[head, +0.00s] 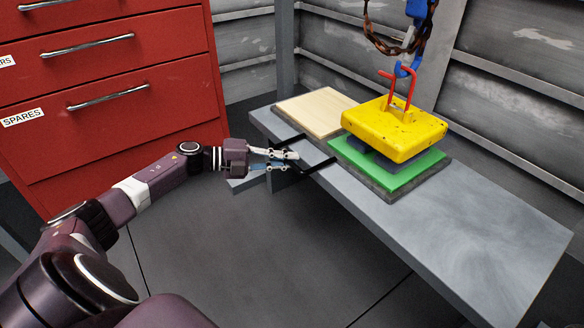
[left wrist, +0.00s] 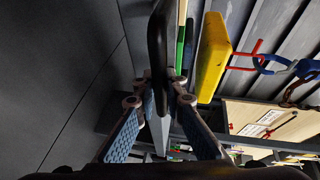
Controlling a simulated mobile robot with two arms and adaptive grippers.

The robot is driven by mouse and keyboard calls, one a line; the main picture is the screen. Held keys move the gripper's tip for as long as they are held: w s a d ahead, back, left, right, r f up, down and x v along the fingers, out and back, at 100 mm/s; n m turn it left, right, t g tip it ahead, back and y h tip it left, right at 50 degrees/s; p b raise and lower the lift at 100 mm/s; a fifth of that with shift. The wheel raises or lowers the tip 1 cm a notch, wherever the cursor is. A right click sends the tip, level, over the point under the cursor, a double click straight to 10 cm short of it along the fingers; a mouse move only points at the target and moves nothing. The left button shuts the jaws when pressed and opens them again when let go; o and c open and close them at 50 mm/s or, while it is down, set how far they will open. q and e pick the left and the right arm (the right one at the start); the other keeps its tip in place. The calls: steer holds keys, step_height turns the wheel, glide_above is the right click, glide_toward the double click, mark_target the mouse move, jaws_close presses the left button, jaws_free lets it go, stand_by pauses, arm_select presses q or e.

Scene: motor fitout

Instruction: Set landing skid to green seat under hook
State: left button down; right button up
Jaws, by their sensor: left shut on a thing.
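The landing skid (head: 310,138) is a dark slab on the grey bench, carrying a pale wooden seat on the left and a green seat (head: 408,178) on the right. A black handle (head: 325,162) sticks out from its front edge. My left gripper (head: 288,160) is shut on this handle; the black bar (left wrist: 160,50) stands between its fingers in the left wrist view. The hook (head: 404,70), blue on a rusty chain, is above the green seat. A yellow block (head: 395,130) with a red loop is over the green seat; I cannot tell whether its dark underside touches it.
The grey bench (head: 500,225) has free room to the right of the skid. A red drawer cabinet (head: 110,90) stands at the left behind my arm. A grey post (head: 284,50) and panelled wall are behind the bench. The floor in front is clear.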

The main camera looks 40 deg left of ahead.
arm_select(q)
steer(key=shift+w+a+r, duration=0.1)
steer(key=shift+a, duration=0.25)
steer(key=c, duration=2)
jaws_free()
steer(key=shift+o, duration=0.2)
steer(key=shift+s+a, duration=0.15)
steer(key=shift+s, duration=0.15)
steer(key=v, duration=1.1)
steer(key=shift+s+a+r, duration=0.1)
